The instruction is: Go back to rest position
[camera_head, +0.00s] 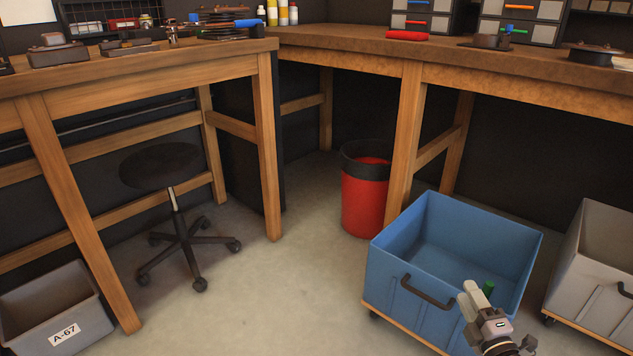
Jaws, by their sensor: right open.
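My right gripper (472,296) comes in at the bottom right of the head view. It is open and overlaps the front wall of a blue wheeled bin (400,305) in the picture. A small green object (488,289) shows just beside the fingers, against the inside of the bin. I cannot tell whether it touches the bin floor, and its lower part is hidden. My left gripper is not in view.
A grey bin (592,285) stands right of the blue one. A red trash can (365,203), a black stool (183,235) and a labelled grey bin (45,290) stand on the floor. Wooden workbenches (340,44) line the back. The floor (265,290) is clear in the middle.

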